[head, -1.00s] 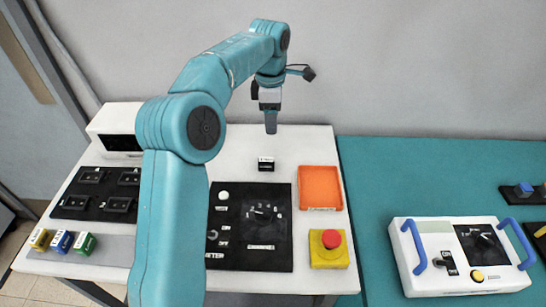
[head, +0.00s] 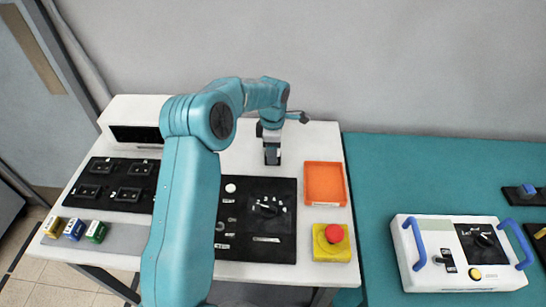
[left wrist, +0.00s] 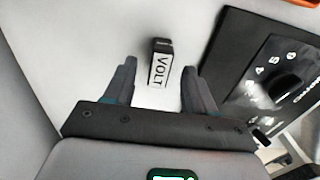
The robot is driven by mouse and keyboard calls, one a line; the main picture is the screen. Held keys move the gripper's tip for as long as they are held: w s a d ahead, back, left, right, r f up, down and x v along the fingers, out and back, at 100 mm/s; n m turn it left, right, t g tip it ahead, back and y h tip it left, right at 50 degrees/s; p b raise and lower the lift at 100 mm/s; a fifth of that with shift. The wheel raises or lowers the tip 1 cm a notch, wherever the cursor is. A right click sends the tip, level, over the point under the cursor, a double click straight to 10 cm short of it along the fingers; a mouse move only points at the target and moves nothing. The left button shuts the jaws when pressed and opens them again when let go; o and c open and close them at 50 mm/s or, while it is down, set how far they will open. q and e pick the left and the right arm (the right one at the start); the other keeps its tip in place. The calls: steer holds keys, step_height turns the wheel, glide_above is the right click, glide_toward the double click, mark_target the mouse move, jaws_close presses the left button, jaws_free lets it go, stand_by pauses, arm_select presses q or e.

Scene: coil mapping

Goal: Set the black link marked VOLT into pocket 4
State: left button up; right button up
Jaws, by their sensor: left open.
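The black link marked VOLT (left wrist: 161,64) stands on the white table top, its white label facing the left wrist camera. My left gripper (head: 272,158) is open above it and points down. In the left wrist view the link lies ahead of the fingertips, roughly centred in the gap, with clear space on both sides. In the head view the gripper mostly hides the link. The black pocket board (head: 110,179) with several pockets lies at the left of the table; its numbers are too small to read surely. My right gripper is out of view.
A black dial panel (head: 285,220) lies just in front of the gripper. An orange tray (head: 325,184) and a yellow box with a red button (head: 335,233) are to its right. Yellow, blue and green blocks (head: 74,229) sit at the front left. A white box (head: 135,112) stands behind the board.

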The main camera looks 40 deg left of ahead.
arm_select(q)
step_height(320, 180, down, 2)
steer(key=shift+f, duration=0.35)
jaws_close()
steer(key=shift+r, duration=0.1)
